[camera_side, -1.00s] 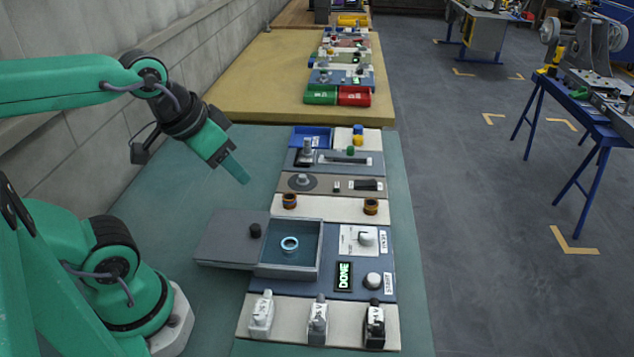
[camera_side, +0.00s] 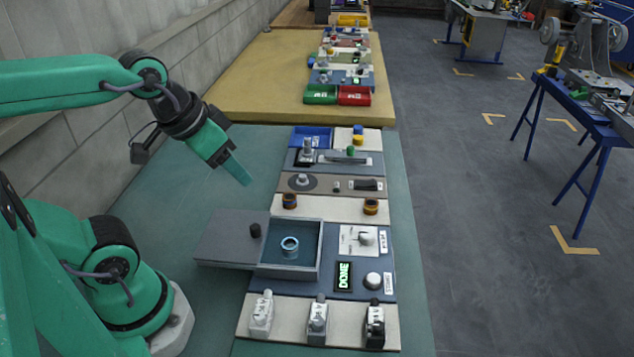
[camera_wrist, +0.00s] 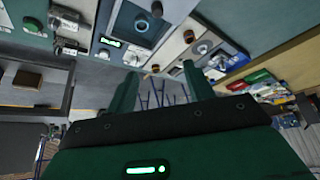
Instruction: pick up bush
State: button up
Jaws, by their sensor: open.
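A short, hollow grey-blue bush (camera_side: 289,249) stands upright in an open box (camera_side: 319,262) on the blue panel. The box's grey lid (camera_side: 226,236) is slid to the left, with a black knob on it. My gripper (camera_side: 243,181) hangs in the air to the upper left of the box, well apart from the bush. In the wrist view, my gripper (camera_wrist: 160,68) has its two fingers spread with nothing between them. The box with the bush (camera_wrist: 142,24) shows at the top of that view.
A lit DONE display (camera_side: 344,275), a white start button (camera_side: 373,280) and a dial (camera_side: 365,239) lie right of the box. Several switches (camera_side: 318,318) stand in front. The green table at left (camera_side: 190,195) is clear.

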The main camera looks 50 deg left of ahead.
jog(key=shift+w, duration=0.1)
dwell(0.3)
jog(key=g, duration=0.6)
send_near(290, 246)
jog(key=shift+s+d, duration=0.15)
jog(key=shift+s, duration=0.1)
jog(key=shift+f, duration=0.1)
jog(key=shift+f, duration=1.2)
jog(key=shift+w+f, duration=0.1)
jog(key=shift+f, duration=2.5)
